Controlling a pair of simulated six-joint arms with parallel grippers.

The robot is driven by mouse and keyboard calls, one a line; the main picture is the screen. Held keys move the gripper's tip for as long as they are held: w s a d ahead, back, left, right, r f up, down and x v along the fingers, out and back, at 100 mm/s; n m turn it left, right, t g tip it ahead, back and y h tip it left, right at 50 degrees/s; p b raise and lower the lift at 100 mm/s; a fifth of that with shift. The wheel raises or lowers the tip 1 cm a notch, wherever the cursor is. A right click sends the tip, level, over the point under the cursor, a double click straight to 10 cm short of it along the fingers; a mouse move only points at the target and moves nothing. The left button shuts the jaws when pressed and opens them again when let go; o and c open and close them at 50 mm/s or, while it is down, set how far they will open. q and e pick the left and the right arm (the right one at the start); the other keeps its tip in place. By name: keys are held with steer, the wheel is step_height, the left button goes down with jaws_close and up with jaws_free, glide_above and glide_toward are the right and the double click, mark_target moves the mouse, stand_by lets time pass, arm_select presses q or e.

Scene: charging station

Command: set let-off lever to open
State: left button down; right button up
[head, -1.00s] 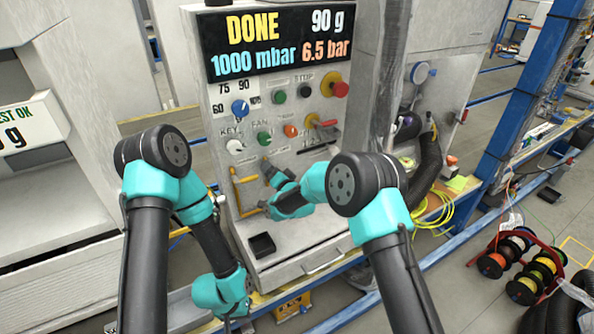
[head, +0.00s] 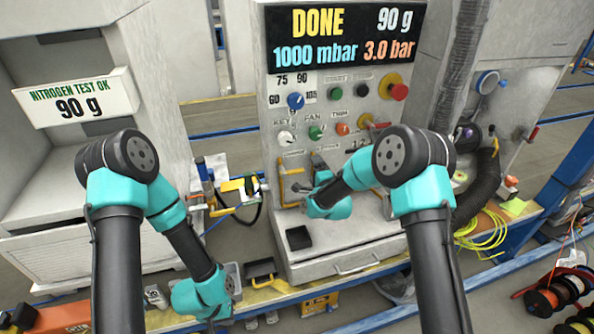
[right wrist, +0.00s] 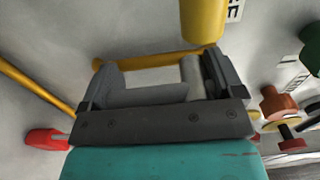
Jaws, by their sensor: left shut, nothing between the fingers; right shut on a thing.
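The charging station panel (head: 365,95) stands in the middle of the head view and its display reads DONE, 90 g, 1000 mbar and 3.0 bar. My right gripper (head: 316,172) is at the lower panel, partly hidden by its own arm. In the right wrist view my right gripper (right wrist: 165,88) is shut on what looks like the let-off lever, whose yellow bar (right wrist: 140,60) runs across between the fingers. The exact contact is hard to see. My left gripper (head: 215,322) is low at the bottom edge, away from the panel, shut and empty, mostly hidden.
Another yellow handle (right wrist: 204,20) is close to the right fingers. A yellow pipe frame (head: 284,187) is left of them. Several knobs, including a green one (head: 315,133), sit above. A red handle (right wrist: 45,139) is at the wrist view's left. A black tray (head: 298,238) lies on the ledge.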

stand_by(0.3)
steer(key=shift+f, duration=0.1)
steer(key=o, duration=1)
steer(key=shift+o, duration=0.2)
steer(key=v, duration=1.7)
steer(key=shift+s+d, duration=0.15)
steer(key=shift+s, duration=0.05)
